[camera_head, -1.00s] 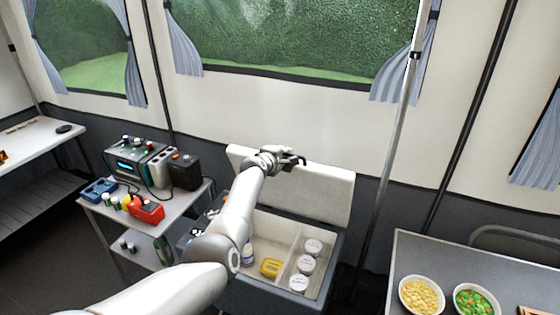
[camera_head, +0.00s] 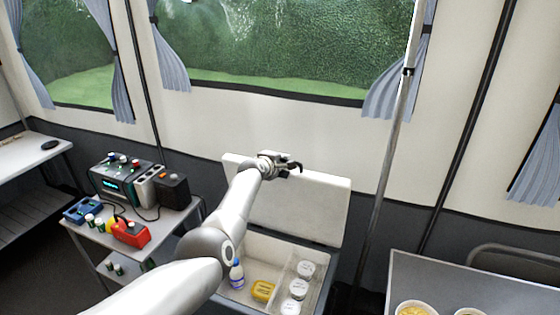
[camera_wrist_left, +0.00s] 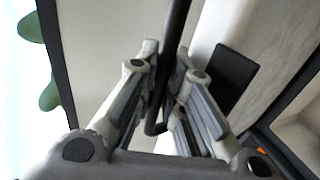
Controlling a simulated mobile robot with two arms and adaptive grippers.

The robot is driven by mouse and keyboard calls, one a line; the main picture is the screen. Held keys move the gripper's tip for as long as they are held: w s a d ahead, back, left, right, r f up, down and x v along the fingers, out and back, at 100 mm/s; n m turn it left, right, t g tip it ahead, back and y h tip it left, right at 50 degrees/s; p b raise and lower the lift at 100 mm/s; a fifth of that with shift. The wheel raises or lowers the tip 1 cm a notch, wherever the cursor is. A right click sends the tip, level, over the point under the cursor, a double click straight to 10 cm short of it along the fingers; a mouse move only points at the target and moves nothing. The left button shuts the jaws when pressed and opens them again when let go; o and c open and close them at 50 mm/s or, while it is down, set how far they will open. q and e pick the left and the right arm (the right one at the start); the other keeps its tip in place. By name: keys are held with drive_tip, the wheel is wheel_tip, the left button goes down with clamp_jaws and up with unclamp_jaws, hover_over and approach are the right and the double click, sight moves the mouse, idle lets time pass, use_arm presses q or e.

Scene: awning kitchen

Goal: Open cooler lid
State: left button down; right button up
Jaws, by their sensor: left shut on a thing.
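The cooler (camera_head: 322,290) stands on the floor at the lower middle of the head view. Its pale lid (camera_head: 315,208) is raised, nearly upright, at the back of the cooler, and the inside shows. My left gripper (camera_head: 292,168) is at the lid's upper edge. In the left wrist view its fingers (camera_wrist_left: 165,105) are closed around a dark bar. I cannot tell how this bar joins the lid. My right gripper is not in view.
Inside the cooler are a white bottle (camera_head: 236,273), a yellow item (camera_head: 263,290) and several white-lidded tubs (camera_head: 299,288). A cart with devices (camera_head: 120,180) stands left. A grey table (camera_head: 440,275) with bowls is right. A pole (camera_head: 390,160) rises beside the cooler.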

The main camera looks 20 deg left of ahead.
use_arm(q)
drive_tip(key=c, duration=1.5)
unclamp_jaws()
drive_tip(key=shift+s, duration=0.1)
drive_tip(key=shift+s, duration=0.1)
drive_tip(key=shift+v, duration=5.9)
drive_tip(key=shift+r, duration=0.1)
